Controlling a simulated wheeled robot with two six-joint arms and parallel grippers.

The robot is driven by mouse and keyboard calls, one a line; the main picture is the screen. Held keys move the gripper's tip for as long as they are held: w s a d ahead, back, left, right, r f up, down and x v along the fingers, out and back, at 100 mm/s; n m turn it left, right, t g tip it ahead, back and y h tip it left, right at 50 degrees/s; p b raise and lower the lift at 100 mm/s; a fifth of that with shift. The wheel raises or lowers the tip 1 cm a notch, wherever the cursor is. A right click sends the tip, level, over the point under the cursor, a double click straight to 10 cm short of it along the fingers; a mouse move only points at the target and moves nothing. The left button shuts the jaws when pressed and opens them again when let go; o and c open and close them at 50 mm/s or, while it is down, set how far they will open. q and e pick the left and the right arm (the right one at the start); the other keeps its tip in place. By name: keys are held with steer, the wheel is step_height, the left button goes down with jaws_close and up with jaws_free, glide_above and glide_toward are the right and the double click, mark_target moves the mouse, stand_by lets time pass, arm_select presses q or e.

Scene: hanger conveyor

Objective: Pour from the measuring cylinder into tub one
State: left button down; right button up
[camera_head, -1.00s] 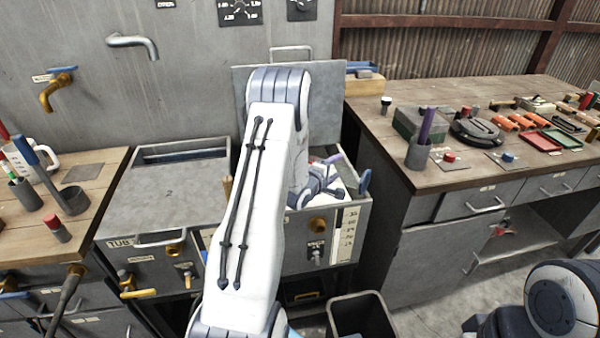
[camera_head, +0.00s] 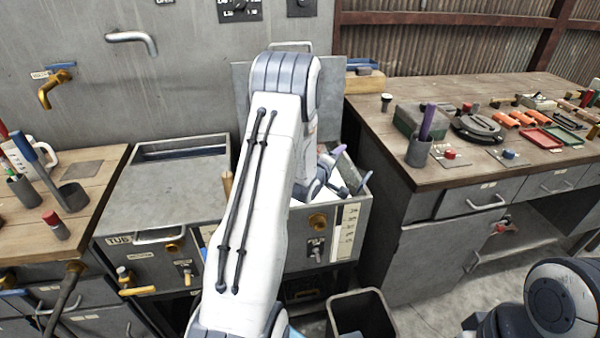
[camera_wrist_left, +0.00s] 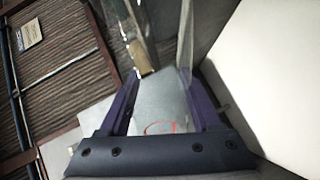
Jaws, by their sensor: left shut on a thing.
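My left arm reaches over the open right-hand tub (camera_head: 322,220), hiding much of it. My left gripper (camera_head: 347,172) is low over that tub's opening, partly hidden by my arm. In the left wrist view, the gripper's purple fingers (camera_wrist_left: 158,85) are shut on a clear, glassy thing, which looks like the measuring cylinder (camera_wrist_left: 178,35). Its contents cannot be made out. The left-hand tub (camera_head: 165,190) has a flat grey cover and a label starting "TUB"; its number is unclear. My right gripper is out of view.
A raised grey lid (camera_head: 240,85) stands behind the open tub. The right bench (camera_head: 385,125) holds a pot, trays and tools; the left bench (camera_head: 15,238) holds a jug and pots. A dark bin (camera_head: 362,312) stands below. Taps (camera_head: 130,38) project from the wall.

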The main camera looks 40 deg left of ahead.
arm_select(q)
steer(key=shift+r, duration=0.1)
steer(key=r+m, duration=0.1)
steer(key=a+r+m+y+b, duration=0.1)
steer(key=r+m, duration=0.1)
steer(key=m, duration=0.1)
steer(key=shift+a+r+y+b, duration=0.2)
steer(key=shift+a+y+b, duration=0.05)
steer(key=shift+y+b, duration=0.1)
steer(key=a+m+b, duration=0.1)
steer(key=a+r+m+y+b, duration=0.1)
steer(key=b, duration=0.1)
steer(key=a+m+b, duration=0.1)
steer(key=m, duration=0.1)
steer(key=shift+s+r+t, duration=0.2)
steer(key=shift+r+t, duration=0.15)
steer(key=shift+t, duration=0.05)
steer(key=shift+y, duration=0.25)
